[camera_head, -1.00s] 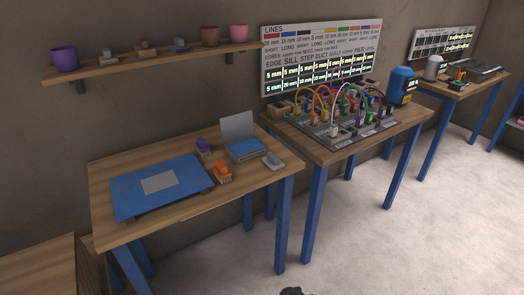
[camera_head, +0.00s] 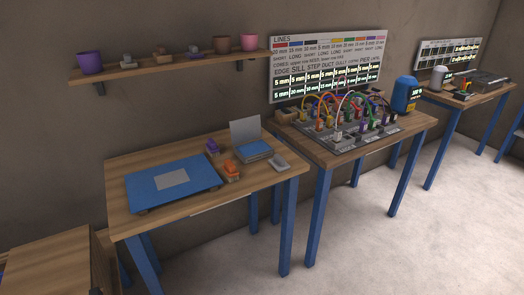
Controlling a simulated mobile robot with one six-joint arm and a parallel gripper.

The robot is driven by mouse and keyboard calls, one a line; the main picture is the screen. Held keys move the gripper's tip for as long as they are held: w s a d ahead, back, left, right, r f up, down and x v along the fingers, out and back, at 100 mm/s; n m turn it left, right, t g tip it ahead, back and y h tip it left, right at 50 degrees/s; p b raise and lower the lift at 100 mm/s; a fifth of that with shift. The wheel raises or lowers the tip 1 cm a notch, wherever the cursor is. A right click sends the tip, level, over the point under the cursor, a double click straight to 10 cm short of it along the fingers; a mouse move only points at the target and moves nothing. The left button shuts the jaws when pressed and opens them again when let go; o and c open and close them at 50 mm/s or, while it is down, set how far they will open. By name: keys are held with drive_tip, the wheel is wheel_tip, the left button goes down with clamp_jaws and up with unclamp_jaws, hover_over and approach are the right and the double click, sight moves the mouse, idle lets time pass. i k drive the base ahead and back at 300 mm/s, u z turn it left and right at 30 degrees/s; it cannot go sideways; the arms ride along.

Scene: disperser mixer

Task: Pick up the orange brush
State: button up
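The orange brush (camera_head: 231,172) appears to be the small orange block-like object on the nearest wooden table (camera_head: 200,205). It sits just right of the blue board (camera_head: 140,196) and in front of a similar purple object (camera_head: 212,147). Its fine shape is too small to make out. Nothing visible is touching it from above. My gripper does not show clearly in this view.
A white-and-blue open box (camera_head: 254,151) and a small grey object (camera_head: 280,164) are right of the brush. A second table (camera_head: 372,153) holds a panel with coloured cables. A shelf with pots (camera_head: 175,65) hangs above. Open floor (camera_head: 400,255) lies at right.

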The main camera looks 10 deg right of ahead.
sight(229, 170)
drive_tip(key=u, duration=0.1)
drive_tip(key=i, duration=0.95)
drive_tip(key=z, duration=0.05)
